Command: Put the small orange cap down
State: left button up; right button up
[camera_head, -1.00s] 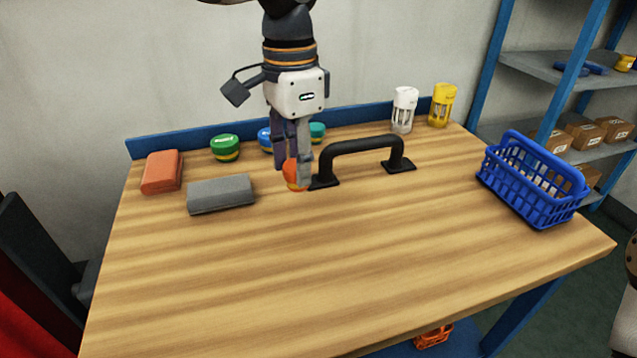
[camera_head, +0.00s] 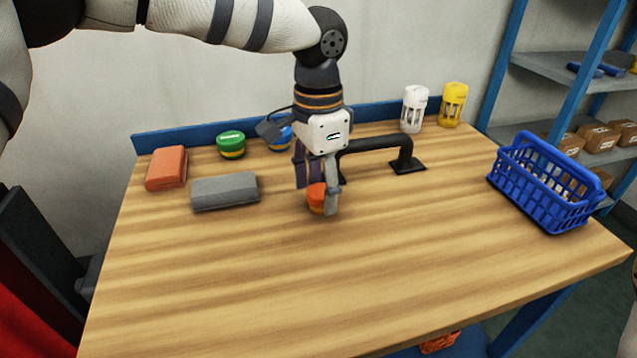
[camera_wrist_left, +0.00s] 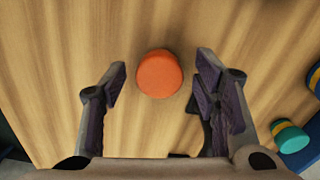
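The small orange cap (camera_head: 317,198) is on the wooden table, in front of the black handle. My left gripper (camera_head: 318,208) points down over it, with a finger on either side. In the left wrist view the orange cap (camera_wrist_left: 160,74) lies between the spread fingertips of the left gripper (camera_wrist_left: 161,78), with wood showing on both sides of it. The left gripper is open and not clamped on the cap. In the head view a finger hides part of the cap. My right gripper is not in view.
The black handle (camera_head: 405,155) stands just behind the gripper. A grey block (camera_head: 225,192), an orange block (camera_head: 167,168) and a green cap (camera_head: 231,144) are to the left. A blue basket (camera_head: 545,190) is at the right. The table's front is clear.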

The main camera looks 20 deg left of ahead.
aim_at(318, 191)
pick_arm(q)
notch_tip(318, 191, up, 12)
jog(key=shift+r, duration=0.2)
dwell(0.5)
